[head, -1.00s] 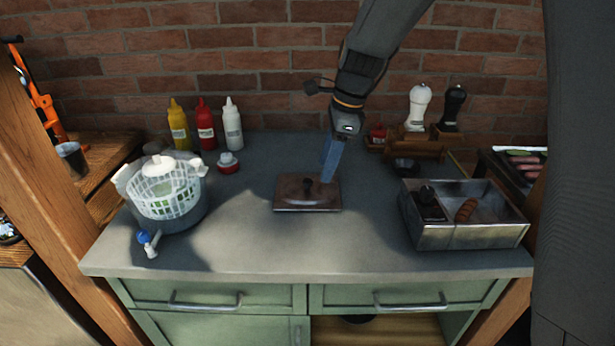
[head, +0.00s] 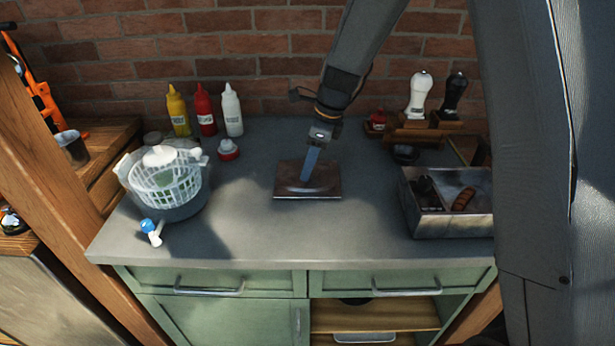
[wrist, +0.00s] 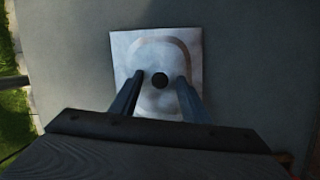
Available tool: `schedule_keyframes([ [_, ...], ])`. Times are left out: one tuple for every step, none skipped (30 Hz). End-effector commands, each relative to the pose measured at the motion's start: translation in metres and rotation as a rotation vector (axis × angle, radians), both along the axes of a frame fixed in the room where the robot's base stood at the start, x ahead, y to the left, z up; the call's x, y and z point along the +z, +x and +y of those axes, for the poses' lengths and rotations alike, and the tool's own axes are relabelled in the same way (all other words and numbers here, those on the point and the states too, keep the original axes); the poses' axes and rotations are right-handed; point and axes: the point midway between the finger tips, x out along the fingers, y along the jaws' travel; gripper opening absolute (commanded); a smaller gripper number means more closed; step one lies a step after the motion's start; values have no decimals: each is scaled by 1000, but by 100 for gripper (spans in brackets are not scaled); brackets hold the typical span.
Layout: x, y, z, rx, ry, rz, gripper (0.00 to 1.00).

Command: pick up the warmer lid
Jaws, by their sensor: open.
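The warmer lid (head: 327,190) is a flat, square metal lid lying on the grey countertop near the middle. In the wrist view the lid (wrist: 127,52) shows a raised centre and a round dark knob (wrist: 160,80). My gripper (head: 305,178) is over the lid, seen edge-on in the head view, where it hides the knob. In the wrist view my gripper (wrist: 160,78) is open, with one finger on each side of the knob and gaps between. I cannot tell how far down the fingertips reach beside the knob.
A metal warmer box (head: 450,224) with food and a dark item inside stands at the right. A white basket in a bowl (head: 170,190) is at the left. Sauce bottles (head: 205,112) and shakers (head: 418,95) stand at the back. Counter around the lid is clear.

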Motion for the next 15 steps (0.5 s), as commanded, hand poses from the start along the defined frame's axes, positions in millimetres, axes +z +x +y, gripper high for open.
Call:
schedule_keyframes([
  [0, 0, 0, 0, 0, 0, 42],
  [0, 0, 0, 0, 0, -1, 42],
  [0, 0, 0, 0, 0, -1, 42],
  [0, 0, 0, 1, 0, -1, 42],
  [0, 0, 0, 1, 0, -1, 42],
  [0, 0, 0, 1, 0, 0, 39],
  [0, 0, 0, 1, 0, 0, 34],
  [0, 0, 0, 1, 0, 0, 29],
  [0, 0, 0, 1, 0, 0, 22],
  [0, 0, 0, 1, 0, 0, 17],
  [0, 0, 0, 1, 0, 0, 12],
  [0, 0, 0, 1, 0, 0, 5],
  [0, 0, 0, 1, 0, 0, 0],
  [0, 0, 0, 1, 0, 0, 0],
  [0, 0, 0, 1, 0, 0, 0],
])
